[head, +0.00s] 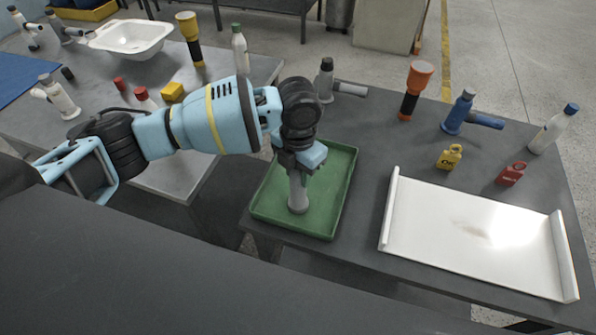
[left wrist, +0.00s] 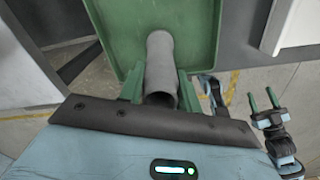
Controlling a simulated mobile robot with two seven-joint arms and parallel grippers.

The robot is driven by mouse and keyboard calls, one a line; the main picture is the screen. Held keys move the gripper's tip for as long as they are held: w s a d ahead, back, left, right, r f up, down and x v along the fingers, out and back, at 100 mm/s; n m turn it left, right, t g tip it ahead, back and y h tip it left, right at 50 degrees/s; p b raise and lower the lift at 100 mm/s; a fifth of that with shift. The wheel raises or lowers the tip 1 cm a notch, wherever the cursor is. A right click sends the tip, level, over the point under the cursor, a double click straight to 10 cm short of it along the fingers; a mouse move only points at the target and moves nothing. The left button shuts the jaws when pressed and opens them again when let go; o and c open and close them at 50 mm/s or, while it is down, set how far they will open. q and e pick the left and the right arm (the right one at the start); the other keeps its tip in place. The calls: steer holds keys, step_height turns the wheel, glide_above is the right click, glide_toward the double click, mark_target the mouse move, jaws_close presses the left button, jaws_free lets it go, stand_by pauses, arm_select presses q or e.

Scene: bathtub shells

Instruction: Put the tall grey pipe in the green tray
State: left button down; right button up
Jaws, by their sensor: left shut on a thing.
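The tall grey pipe (head: 298,196) is upright over the floor of the green tray (head: 262,211), inside its rim. I cannot tell whether its lower end touches the tray. My left gripper (head: 301,170) is shut on the pipe's upper part. In the left wrist view the pipe (left wrist: 161,62) runs from between the green fingers of my left gripper (left wrist: 160,92) toward the tray (left wrist: 207,38). My right gripper (left wrist: 262,99) shows at the right of the left wrist view, with its two green fingers apart and nothing between them.
The tray sits at the near left corner of the right-hand table. A white tray-like board (head: 470,232) lies to its right. Behind stand an orange-topped torch (head: 414,88), a blue-capped bottle (head: 556,127), a yellow weight (head: 449,156) and a red weight (head: 511,173).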

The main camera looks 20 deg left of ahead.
arm_select(q)
steer(key=shift+f, duration=0.25)
steer(key=shift+f, duration=0.15)
steer(key=c, duration=1)
jaws_free()
step_height(320, 180, up, 12)
